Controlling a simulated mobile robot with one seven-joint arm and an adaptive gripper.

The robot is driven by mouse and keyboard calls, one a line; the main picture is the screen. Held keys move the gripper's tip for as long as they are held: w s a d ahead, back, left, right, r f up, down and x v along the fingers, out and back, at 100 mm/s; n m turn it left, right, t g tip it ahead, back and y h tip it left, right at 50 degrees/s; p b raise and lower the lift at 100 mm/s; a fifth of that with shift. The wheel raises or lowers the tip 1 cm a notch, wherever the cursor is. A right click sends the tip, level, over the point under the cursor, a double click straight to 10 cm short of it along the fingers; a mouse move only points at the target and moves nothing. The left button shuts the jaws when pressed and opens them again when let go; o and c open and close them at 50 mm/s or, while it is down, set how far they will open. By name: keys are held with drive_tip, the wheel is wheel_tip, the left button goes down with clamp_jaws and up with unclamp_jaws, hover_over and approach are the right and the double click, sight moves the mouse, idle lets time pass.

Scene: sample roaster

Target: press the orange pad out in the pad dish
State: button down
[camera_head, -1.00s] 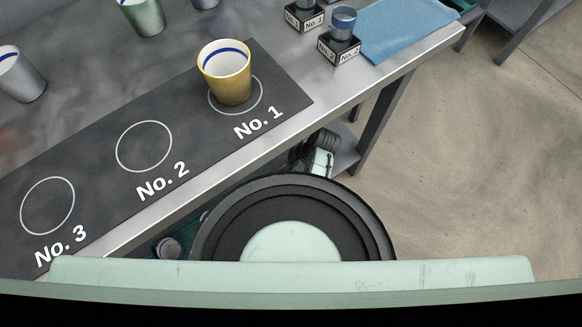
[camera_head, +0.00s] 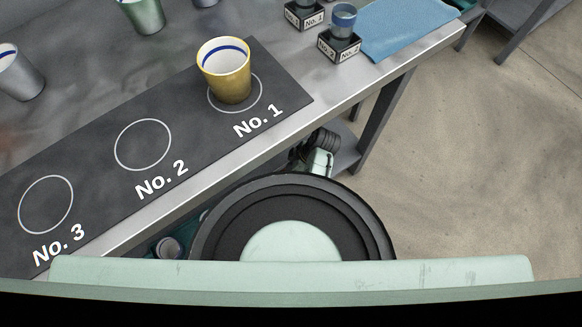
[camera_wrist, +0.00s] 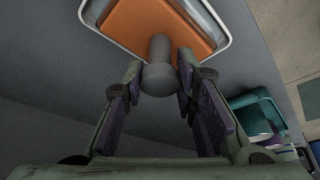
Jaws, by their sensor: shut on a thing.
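The orange pad (camera_wrist: 150,22) shows at the top of the wrist view, lying in the pad dish, whose pale rim (camera_wrist: 222,42) curves around it. My gripper (camera_wrist: 160,66) is shut on a grey tool (camera_wrist: 160,78) with a rounded end and a short stem. The stem points toward the pad and overlaps its near edge in the picture. I cannot tell whether the tool touches the pad. The tool's far end is hard to make out. The pad, the dish and my gripper are not in the head view.
In the head view a yellow cup (camera_head: 224,84) stands on the No. 1 circle of the dark mat (camera_head: 95,178); circles No. 2 and No. 3 are empty. Other cups, labelled blocks and a blue cloth (camera_head: 405,28) share the bench. A teal container (camera_wrist: 258,108) shows in the wrist view.

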drive_tip(key=shift+s, duration=0.1)
idle(0.3)
wheel_tip(320, 180, up, 6)
drive_tip(key=p, duration=0.5)
drive_tip(key=shift+p, duration=0.4)
drive_tip(key=shift+f, duration=0.1)
